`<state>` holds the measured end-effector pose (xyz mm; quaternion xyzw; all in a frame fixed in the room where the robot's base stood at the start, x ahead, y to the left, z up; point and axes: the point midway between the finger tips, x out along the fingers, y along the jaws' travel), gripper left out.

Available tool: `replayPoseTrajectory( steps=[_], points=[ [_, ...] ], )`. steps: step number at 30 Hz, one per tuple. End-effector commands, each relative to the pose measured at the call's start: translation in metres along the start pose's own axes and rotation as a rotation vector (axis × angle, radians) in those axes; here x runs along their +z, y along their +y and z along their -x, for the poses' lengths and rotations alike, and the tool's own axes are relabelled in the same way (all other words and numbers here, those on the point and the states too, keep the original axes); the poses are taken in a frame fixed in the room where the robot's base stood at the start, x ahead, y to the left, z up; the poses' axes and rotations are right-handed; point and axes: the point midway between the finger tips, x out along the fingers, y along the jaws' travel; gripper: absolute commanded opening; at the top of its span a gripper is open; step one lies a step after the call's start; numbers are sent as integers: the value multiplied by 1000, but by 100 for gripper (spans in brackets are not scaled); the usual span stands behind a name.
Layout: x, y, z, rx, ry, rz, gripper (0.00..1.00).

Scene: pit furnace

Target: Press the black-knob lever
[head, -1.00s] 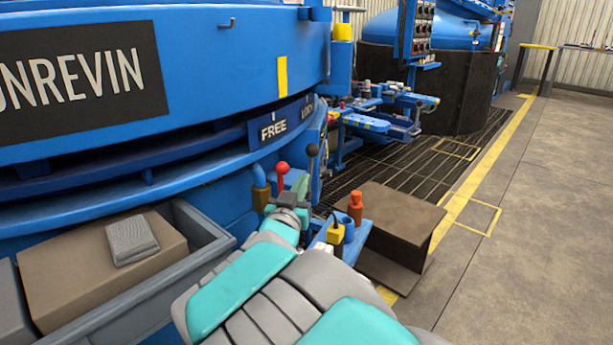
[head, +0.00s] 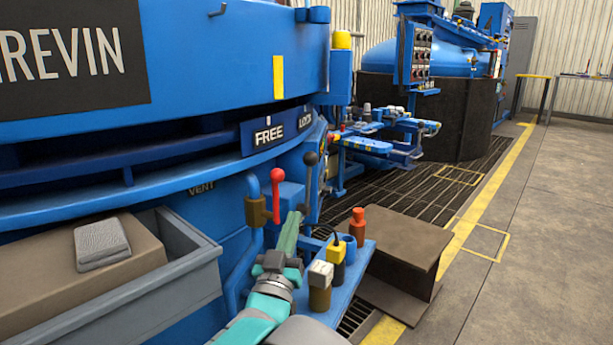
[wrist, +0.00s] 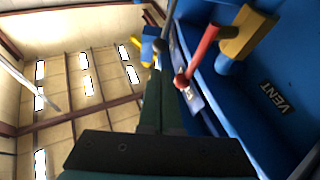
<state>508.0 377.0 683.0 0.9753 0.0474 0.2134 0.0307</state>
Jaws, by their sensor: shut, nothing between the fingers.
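The black-knob lever (head: 309,172) stands upright on the side of the blue furnace in the head view, its dark ball on top of a thin shaft. The red-knob lever (head: 277,190) stands to its left, with a brown block around its base; it also shows in the wrist view (wrist: 203,50). My gripper (head: 292,218) is shut and empty, with its green fingers pointing up between the two levers in the head view. In the wrist view the shut fingers (wrist: 158,95) point up the picture, left of the red ball. I cannot tell whether they touch the black-knob lever.
A blue shelf (head: 330,295) with small bottles sits right of my gripper. A brown steel beam (head: 400,240) lies beyond it. A grey bin (head: 190,275) with a box is at left. FREE and LOCK labels (head: 269,134) are above the levers. The floor at right is clear.

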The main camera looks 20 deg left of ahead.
Motion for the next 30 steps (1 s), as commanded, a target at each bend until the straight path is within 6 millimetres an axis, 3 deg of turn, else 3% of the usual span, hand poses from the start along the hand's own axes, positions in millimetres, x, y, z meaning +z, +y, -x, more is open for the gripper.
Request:
replayPoseTrajectory(
  steps=[5, 21, 30],
  points=[
    [1, 2, -18, 4, 0, 3, 0],
    [0, 2, -106, 3, 2, 1, 0],
    [1, 0, -134, -1, -2, 1, 0]
  ],
)
